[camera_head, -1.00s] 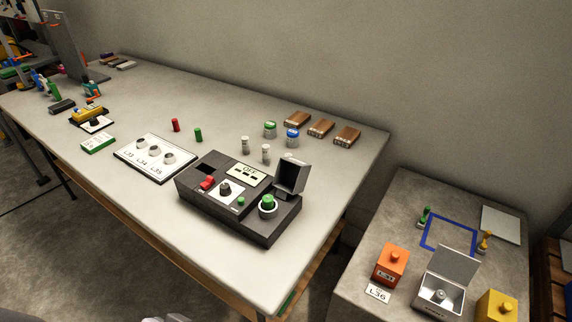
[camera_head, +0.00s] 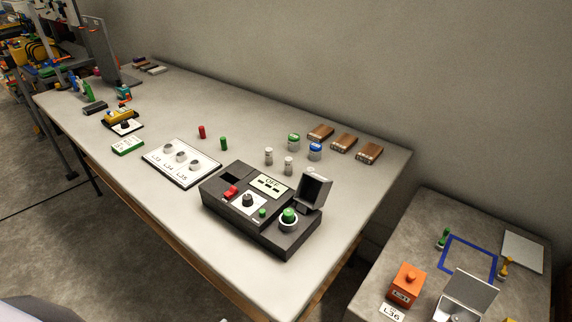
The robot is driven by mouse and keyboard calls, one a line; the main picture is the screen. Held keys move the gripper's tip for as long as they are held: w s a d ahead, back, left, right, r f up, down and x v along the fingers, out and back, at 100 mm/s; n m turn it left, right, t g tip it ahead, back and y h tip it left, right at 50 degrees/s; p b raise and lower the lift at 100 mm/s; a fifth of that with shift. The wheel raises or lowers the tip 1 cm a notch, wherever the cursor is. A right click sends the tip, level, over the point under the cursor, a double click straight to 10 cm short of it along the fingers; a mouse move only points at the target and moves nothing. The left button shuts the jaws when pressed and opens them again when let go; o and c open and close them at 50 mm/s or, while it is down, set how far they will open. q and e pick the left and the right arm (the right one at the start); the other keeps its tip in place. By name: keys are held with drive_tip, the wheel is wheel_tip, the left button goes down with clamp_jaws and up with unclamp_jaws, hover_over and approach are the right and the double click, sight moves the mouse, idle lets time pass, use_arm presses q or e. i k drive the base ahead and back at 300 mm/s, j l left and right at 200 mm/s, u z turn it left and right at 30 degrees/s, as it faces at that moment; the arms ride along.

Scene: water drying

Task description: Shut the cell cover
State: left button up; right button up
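A dark titrator-like instrument (camera_head: 262,212) stands on the long table, with a display reading "OFF", a red switch (camera_head: 230,191) and a dark knob (camera_head: 247,200). At its right end a grey cell cover (camera_head: 314,189) stands raised and open on its hinge. Neither of my grippers is in view; only a pale part of my own body shows at the bottom left edge.
A white plate (camera_head: 181,163) labelled L33, L34, L35 lies left of the instrument. Small vials (camera_head: 269,156), lidded jars (camera_head: 293,142) and brown blocks (camera_head: 343,142) stand behind it. A lower side table at right holds an orange box (camera_head: 406,286) and an open grey box (camera_head: 467,294).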

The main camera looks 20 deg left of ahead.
sight(313, 189)
drive_tip(key=k+l+z, duration=0.1)
drive_tip(key=l+z, duration=0.15)
drive_tip(key=l, duration=0.4)
drive_tip(key=l+z, duration=0.25)
drive_tip(key=l, duration=0.35)
